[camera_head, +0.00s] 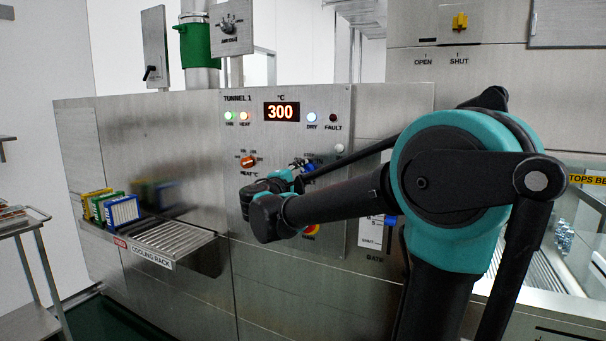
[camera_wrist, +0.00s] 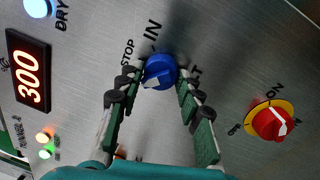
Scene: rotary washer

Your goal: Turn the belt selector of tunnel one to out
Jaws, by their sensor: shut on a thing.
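The belt selector is a blue round knob (camera_wrist: 159,70) with a white mark on its lower left part in the wrist view. The labels STOP and IN stand around it, and a third label at its right is partly hidden by a finger. I cannot tell which label the mark points to. My gripper (camera_wrist: 160,80) has its two fingers on either side of the knob and is shut on it. In the head view the blue knob (camera_head: 309,167) shows only in part behind my gripper (camera_head: 299,171), against the TUNNEL 1 panel (camera_head: 265,190).
A red switch on a yellow disc (camera_wrist: 272,121) lies to the right in the wrist view. An orange-red heat knob (camera_head: 248,161) sits left of my gripper in the head view. The display (camera_head: 281,112) reads 300. A cooling rack (camera_head: 165,240) juts out at the left.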

